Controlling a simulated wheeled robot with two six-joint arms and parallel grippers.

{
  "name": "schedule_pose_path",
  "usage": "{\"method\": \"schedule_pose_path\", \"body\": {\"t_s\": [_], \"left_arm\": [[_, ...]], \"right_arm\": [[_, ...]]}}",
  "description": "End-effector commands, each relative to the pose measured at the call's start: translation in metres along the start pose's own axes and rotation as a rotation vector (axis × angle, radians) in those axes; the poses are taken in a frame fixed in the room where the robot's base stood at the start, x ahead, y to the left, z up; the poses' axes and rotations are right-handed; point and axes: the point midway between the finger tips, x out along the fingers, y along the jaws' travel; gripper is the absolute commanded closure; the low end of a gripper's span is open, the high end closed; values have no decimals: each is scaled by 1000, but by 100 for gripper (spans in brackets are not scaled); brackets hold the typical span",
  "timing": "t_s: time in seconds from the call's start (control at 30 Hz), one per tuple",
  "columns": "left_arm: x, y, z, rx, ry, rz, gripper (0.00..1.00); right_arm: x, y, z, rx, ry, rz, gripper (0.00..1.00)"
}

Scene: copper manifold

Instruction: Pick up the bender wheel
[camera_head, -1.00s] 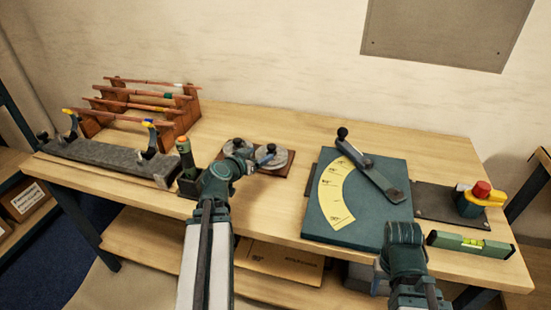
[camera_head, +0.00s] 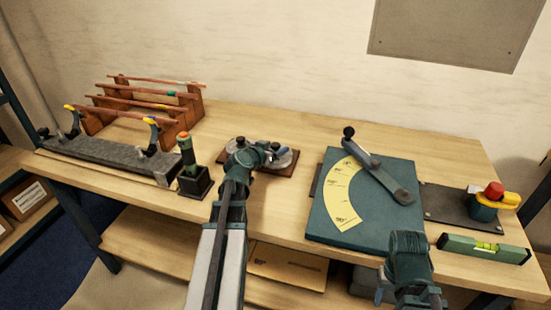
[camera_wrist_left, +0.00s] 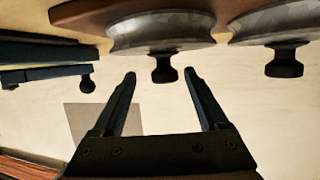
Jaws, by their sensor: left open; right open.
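Two round grey bender wheels with black knobs sit side by side on a brown board (camera_head: 262,170). The right wheel (camera_head: 284,160) shows past my left gripper (camera_head: 264,152), which partly covers the pair. The left wrist view looks upside down, so the wheels hang from the top. There the nearer wheel (camera_wrist_left: 160,30) has its knob (camera_wrist_left: 164,68) in line with the gap between my open, empty left fingers (camera_wrist_left: 160,80). The other wheel (camera_wrist_left: 276,22) is to its right. My right gripper (camera_head: 408,262) is low at the table's front edge; its fingertips are not clear.
A bending plate (camera_head: 385,220) with a yellow scale and a lever stands right of the wheels. A green level (camera_head: 484,249) and a red-topped tool (camera_head: 488,202) lie farther right. A dark holder (camera_head: 195,182), a grey bar (camera_head: 105,160) and a pipe rack (camera_head: 185,112) are left.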

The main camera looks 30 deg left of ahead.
Motion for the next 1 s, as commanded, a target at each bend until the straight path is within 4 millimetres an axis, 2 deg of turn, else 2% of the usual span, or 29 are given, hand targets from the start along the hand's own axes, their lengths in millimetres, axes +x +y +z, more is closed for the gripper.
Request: {"method": "schedule_pose_path", "body": {"t_s": [0.17, 0.5, 0.77, 1.0], "left_arm": [[5, -1, 0, 0, 0, 0, 23], [50, -7, 2, 1, -1, 1, 23], [51, -6, 1, 0, 0, 0, 23], [51, -6, 1, 0, 0, 0, 66]], "right_arm": [[2, 0, 0, 0, 0, 0, 50], [19, -2, -1, 0, 0, 0, 50], [18, -2, -1, 0, 0, 0, 50], [18, -2, -1, 0, 0, 0, 50]]}}
